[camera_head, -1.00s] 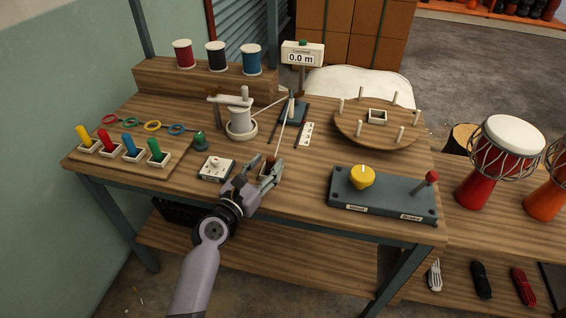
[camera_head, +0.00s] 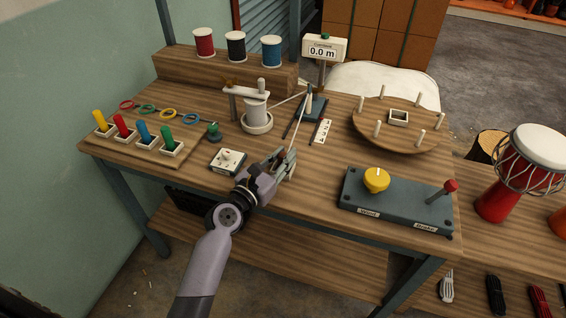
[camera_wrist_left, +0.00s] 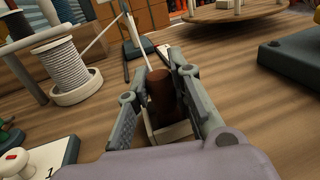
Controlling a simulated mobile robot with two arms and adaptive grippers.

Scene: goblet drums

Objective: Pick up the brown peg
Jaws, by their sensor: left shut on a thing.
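The brown peg (camera_wrist_left: 160,92) stands between the two fingers of my left gripper (camera_wrist_left: 162,80) in the left wrist view. A pale square holder (camera_wrist_left: 172,131) shows just below the peg. Whether the peg's lower end is still inside it is hard to tell. In the head view my left gripper (camera_head: 284,164) is shut on the peg near the front edge of the bench, and only the peg's dark top (camera_head: 282,155) shows. My right gripper is in neither view.
A white switch box (camera_head: 227,160) sits left of the gripper. A dark control panel (camera_head: 395,203) with a yellow knob is to the right. Behind stand a rope spool (camera_head: 256,114) and a length display (camera_head: 323,48). Colored pegs (camera_head: 143,132) stand at the left.

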